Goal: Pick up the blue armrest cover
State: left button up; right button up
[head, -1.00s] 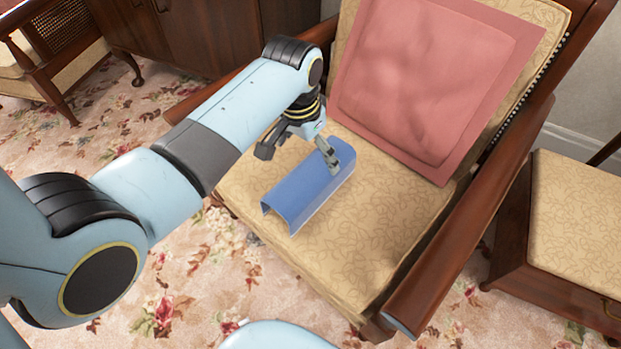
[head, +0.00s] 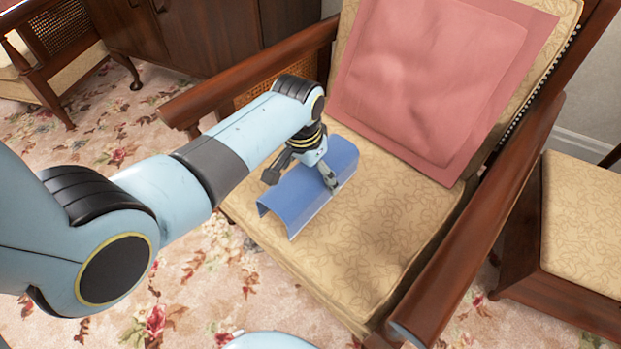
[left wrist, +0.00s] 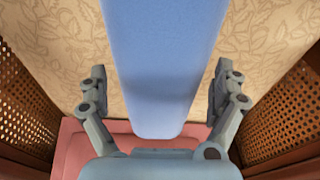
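The blue armrest cover (head: 308,193) is a long channel-shaped piece lying on the patterned seat cushion of the wooden armchair. It also shows in the left wrist view (left wrist: 160,60), running between the fingers. My left gripper (head: 303,181) is over the cover, with one finger down beside its right side and the other beyond its left side. In the left wrist view the left gripper (left wrist: 158,92) is open, with a gap between each finger and the cover. My right gripper is not in view.
The armchair's seat cushion (head: 375,235) is clear to the right of the cover. A pink cushion (head: 430,85) leans on the backrest. Wooden armrests (head: 250,75) flank the seat. A padded stool (head: 580,215) stands at the right.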

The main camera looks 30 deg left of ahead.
pick_arm(q)
jog(key=c, duration=0.8)
notch_tip(320, 180, up, 5)
jog(key=p, duration=0.2)
jog(key=shift+p, duration=0.3)
notch_tip(320, 180, up, 4)
jog(key=shift+r+p, duration=0.15)
jog(key=shift+p, duration=0.7)
jog(key=shift+r, duration=0.35)
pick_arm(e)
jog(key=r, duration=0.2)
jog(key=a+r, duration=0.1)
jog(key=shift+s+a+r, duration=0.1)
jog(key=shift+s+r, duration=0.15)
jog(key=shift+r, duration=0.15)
